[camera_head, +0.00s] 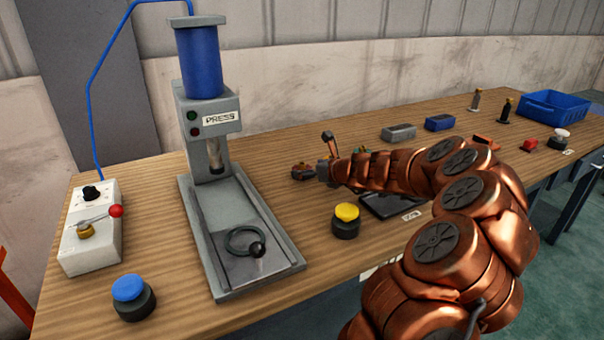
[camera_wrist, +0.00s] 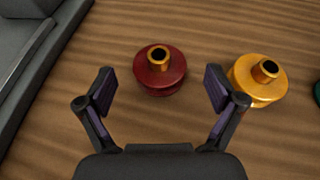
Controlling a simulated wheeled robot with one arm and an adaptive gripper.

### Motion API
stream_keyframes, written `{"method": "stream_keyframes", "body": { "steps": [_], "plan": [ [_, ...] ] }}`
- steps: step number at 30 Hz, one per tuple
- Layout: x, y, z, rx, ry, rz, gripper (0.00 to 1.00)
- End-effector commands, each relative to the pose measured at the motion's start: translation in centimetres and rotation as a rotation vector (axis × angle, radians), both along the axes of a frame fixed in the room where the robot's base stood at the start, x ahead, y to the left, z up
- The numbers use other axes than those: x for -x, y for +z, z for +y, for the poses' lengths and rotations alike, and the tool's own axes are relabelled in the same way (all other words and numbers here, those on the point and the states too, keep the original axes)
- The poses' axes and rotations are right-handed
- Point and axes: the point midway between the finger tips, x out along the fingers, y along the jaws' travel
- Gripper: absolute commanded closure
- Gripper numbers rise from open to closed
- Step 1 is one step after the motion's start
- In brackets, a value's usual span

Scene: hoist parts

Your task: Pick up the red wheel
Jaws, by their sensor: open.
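The red wheel (camera_wrist: 161,79) is dark red with a brass-coloured hub standing up from its middle. In the wrist view it sits on the wooden table between and just beyond my fingertips. My gripper (camera_wrist: 161,88) is open and empty, with one dark finger to each side of the wheel and neither touching it. In the head view the red wheel (camera_head: 303,172) is small, just left of my gripper (camera_head: 324,160) at the end of my copper-coloured arm.
A yellow wheel (camera_wrist: 258,80) sits close to the right finger, and a green one (camera_wrist: 317,92) is cut off at the right edge. The grey press (camera_head: 213,150) stands to the left. A yellow button (camera_head: 346,220) stands in front. Bare table lies around the red wheel.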

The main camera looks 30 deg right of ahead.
Motion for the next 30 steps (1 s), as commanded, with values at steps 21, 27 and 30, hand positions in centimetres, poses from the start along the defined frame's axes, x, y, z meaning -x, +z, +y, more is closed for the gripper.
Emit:
{"method": "stream_keyframes", "body": {
  "steps": [21, 27, 30],
  "plan": [
    [-3.0, -1.3, 0.5, 0.000, 0.002, 0.000, 0.19],
    [-3.0, -1.2, 0.5, 0.000, 0.002, 0.000, 0.39],
    [-3.0, -1.3, 0.5, 0.000, 0.002, 0.000, 0.50]
  ]
}}
